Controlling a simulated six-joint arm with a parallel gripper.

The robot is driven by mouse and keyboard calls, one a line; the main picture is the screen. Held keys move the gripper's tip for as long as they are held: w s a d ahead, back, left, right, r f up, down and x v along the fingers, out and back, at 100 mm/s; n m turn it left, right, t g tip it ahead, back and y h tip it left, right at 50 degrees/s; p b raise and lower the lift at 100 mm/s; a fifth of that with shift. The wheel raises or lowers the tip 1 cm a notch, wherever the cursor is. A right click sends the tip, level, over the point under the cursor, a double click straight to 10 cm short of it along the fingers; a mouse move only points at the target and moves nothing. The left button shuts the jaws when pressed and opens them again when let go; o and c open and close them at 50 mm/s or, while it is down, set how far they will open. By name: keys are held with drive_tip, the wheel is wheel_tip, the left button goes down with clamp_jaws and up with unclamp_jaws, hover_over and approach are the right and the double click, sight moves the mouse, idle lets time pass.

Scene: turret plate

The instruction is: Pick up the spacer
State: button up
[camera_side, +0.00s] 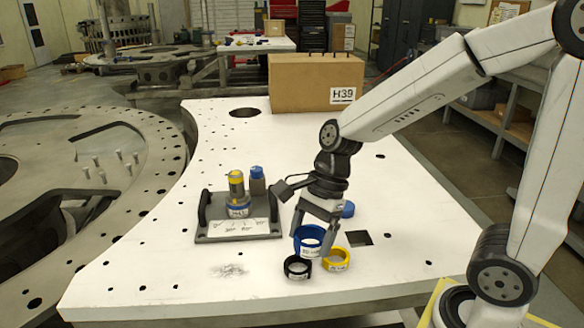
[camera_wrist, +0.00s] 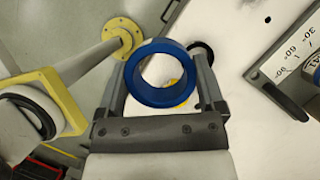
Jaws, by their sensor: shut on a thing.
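A blue ring-shaped spacer (camera_side: 311,253) with a small label sits between the two fingers of my gripper (camera_side: 311,240). In the wrist view the blue ring (camera_wrist: 160,98) is held between both fingertips of my gripper (camera_wrist: 158,68), its open hole facing the camera. My gripper is shut on it, pointing down over the white plate. The ring appears to be close above the plate; I cannot tell the exact gap. A yellow ring (camera_side: 336,266) and a black ring (camera_side: 297,274) lie on the plate just in front of it.
A grey fixture (camera_side: 205,238) with a handle, labels and yellow and blue parts stands to the left. A square hole (camera_side: 358,238) is to the right. A cardboard box (camera_side: 300,85) stands at the back.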

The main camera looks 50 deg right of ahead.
drive_tip(key=shift+s+r, duration=0.1)
drive_tip(key=shift+s, duration=0.15)
drive_tip(key=shift+w, duration=0.1)
idle(0.5)
wheel_tip(320, 180, up, 6)
drive_tip(key=r+m+t+h, duration=0.1)
drive_tip(key=m+t, duration=0.2)
drive_tip(key=m, duration=0.5)
hover_over(237, 184)
drive_tip(key=w+d, duration=0.1)
drive_tip(key=w, duration=0.1)
drive_tip(key=shift+s+d+f, duration=0.1)
drive_tip(key=shift+s+f, duration=0.1)
drive_tip(key=shift+f, duration=0.05)
drive_tip(key=shift+f, duration=0.35)
drive_tip(key=shift+f, duration=5.75)
drive_tip(key=shift+f, duration=0.15)
